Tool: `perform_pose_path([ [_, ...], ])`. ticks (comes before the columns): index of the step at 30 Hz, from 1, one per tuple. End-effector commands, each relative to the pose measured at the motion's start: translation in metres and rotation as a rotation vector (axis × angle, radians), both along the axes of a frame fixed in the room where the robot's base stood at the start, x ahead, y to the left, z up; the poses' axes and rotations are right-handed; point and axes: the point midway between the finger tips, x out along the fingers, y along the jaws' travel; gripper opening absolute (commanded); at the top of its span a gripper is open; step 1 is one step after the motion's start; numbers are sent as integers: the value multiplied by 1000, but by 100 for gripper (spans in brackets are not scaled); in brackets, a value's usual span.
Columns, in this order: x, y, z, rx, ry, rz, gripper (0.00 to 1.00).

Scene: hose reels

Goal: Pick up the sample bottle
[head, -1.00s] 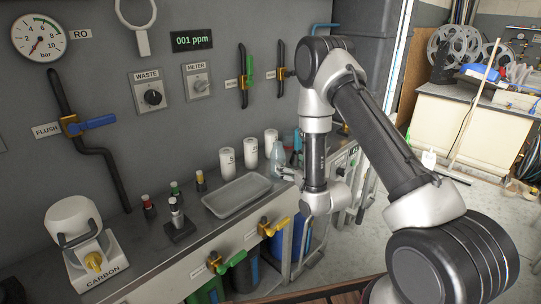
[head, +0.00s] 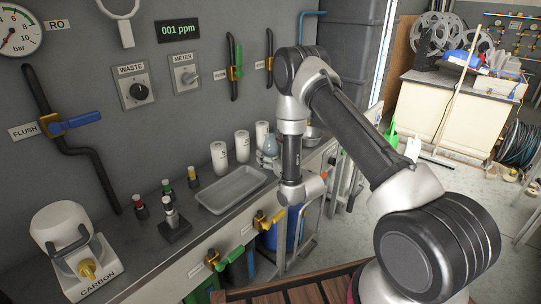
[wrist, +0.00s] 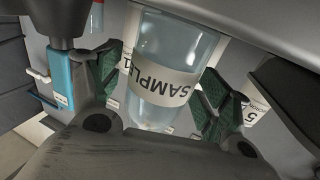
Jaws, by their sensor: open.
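The sample bottle (wrist: 178,62) is clear, with a white label reading SAMPLE, upside down in the wrist view. In the head view the bottle (head: 270,146) stands at the far end of the counter, partly hidden by my gripper. My gripper (wrist: 166,90) is open, with a green-padded finger on each side of the bottle. Gaps show between the pads and the bottle, so it is not gripped. In the head view my gripper (head: 268,160) is small and partly hidden behind my arm.
White cylinders (head: 242,146) stand along the wall left of the bottle. A grey tray (head: 232,190) lies on the counter (head: 130,243) in front of them. Small capped vials (head: 167,190) and a carbon filter (head: 68,240) are further left. Valve handles (head: 268,222) stick out below the counter edge.

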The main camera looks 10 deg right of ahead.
Motion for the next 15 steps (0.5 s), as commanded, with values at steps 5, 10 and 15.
perform_pose_path([
  [5,0,0,0,0,0,0,68],
  [10,-1,0,0,0,0,0,37],
  [15,-1,0,0,0,-1,0,22],
])
